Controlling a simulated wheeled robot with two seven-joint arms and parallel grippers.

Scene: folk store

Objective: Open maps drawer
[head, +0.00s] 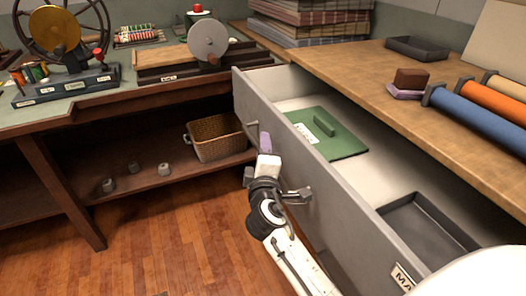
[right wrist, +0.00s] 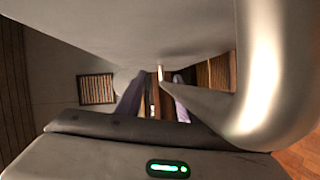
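The maps drawer (head: 300,165) has a grey front with a label beginning "MA" (head: 403,277), partly covered by my own white arm link. It is pulled out, so its inside shows. A green board with a handle (head: 345,143) and a dark tray (head: 425,235) lie in it. My right gripper (head: 266,150) is just in front of the drawer front, by a grey metal handle (head: 251,128). In the right wrist view its purplish fingers (right wrist: 156,95) stand apart with a gap between them. I cannot tell whether they touch the handle. My left gripper is not in view.
The wooden counter (head: 375,72) above the drawer holds coloured rolls (head: 490,103), a brown block (head: 411,78) and stacked boxes (head: 310,22). A left workbench has a wheel device (head: 62,32). A wicker basket (head: 216,138) sits on its lower shelf. The wooden floor (head: 170,240) is clear.

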